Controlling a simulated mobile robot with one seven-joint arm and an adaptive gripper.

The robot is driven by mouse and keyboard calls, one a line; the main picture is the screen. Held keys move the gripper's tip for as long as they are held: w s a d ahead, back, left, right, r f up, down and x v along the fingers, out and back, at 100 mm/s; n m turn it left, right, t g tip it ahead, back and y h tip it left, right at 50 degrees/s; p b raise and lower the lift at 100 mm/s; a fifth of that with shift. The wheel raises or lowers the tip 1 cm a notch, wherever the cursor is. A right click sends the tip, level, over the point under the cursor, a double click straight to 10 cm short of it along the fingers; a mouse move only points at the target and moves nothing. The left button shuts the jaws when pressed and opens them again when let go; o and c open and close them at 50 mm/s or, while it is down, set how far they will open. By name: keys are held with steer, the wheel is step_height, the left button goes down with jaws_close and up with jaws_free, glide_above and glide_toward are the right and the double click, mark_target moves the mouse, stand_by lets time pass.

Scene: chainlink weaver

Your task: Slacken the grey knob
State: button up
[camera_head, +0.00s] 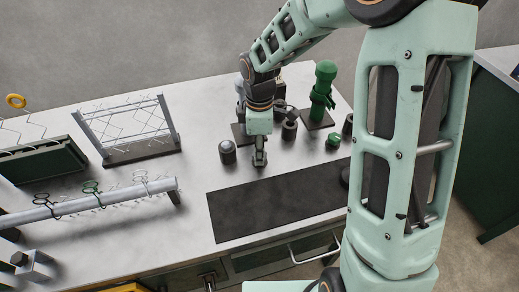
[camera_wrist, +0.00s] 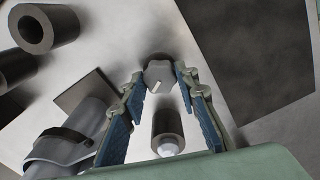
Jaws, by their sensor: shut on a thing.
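The grey knob (camera_wrist: 158,74) sits between the fingertips of my gripper (camera_wrist: 159,72) in the wrist view. It is lobed, with a short pale mark on top. The fingertips are shut on its two sides. In the head view my gripper (camera_head: 260,160) points down at the worktop, just behind the dark mat, and the knob cannot be made out there. A grey post with a clamp band (camera_wrist: 70,140) stands on a flat base plate (camera_wrist: 85,93) at the lower left of the wrist view.
A dark cylinder with a pale rounded top (camera_wrist: 167,130) stands close to the knob. A green post (camera_head: 324,88) and green knob (camera_head: 334,139) stand to the right of my gripper. The dark mat (camera_head: 275,208) is bare at the front. A wire rack (camera_head: 145,153) and rail (camera_head: 95,203) occupy the left.

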steer(key=o, duration=0.8)
steer(key=shift+o, duration=0.2)
step_height(320, 180, up, 12)
stand_by(0.4)
